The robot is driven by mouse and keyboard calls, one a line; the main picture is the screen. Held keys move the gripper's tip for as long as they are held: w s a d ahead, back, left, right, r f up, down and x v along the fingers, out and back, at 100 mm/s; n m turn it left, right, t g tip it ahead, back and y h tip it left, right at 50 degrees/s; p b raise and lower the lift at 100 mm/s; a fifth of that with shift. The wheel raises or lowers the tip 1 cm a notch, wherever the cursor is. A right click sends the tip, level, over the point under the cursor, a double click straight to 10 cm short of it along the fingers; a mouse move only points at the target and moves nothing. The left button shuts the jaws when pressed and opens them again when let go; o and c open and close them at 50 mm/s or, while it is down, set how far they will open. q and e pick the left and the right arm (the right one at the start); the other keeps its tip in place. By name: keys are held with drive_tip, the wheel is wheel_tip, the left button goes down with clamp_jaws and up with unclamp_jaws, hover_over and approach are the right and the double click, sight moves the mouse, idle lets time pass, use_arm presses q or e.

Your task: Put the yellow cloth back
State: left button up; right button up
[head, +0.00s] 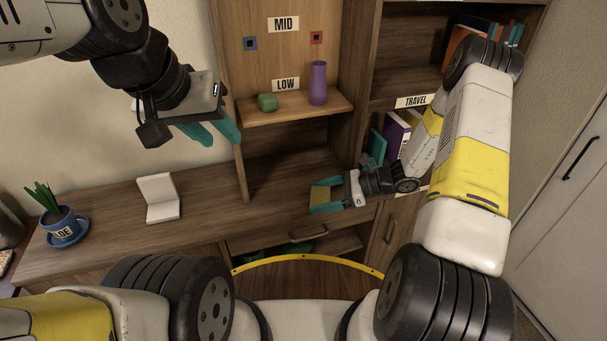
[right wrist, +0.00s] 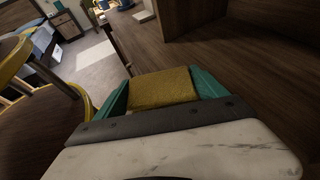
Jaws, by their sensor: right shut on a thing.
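The yellow cloth (head: 320,194) is a small folded block between the teal fingers of my right gripper (head: 322,200). In the right wrist view the cloth (right wrist: 162,88) fills the space between both fingers, which are shut on it. In the head view my right gripper is over the front part of the wooden counter; whether the cloth touches the surface cannot be told. My left gripper (head: 222,141) is open and empty, in the air left of the shelf unit.
A shelf (head: 290,108) labelled LOW holds a green object (head: 267,102) and a purple vase (head: 318,83). A white folded stand (head: 158,198) and a blue plant pot (head: 62,225) stand on the counter's left. Books (head: 396,132) stand at the right. The middle counter is clear.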

hover_over(304, 198)
drive_tip(key=shift+s+d+f, duration=0.15)
drive_tip(key=shift+f, duration=0.2)
drive_tip(key=shift+w+f, duration=0.2)
drive_tip(key=shift+f, duration=1.55)
drive_tip(key=shift+f, duration=0.1)
drive_tip(key=o, duration=1.3)
drive_tip(key=shift+c, duration=0.2)
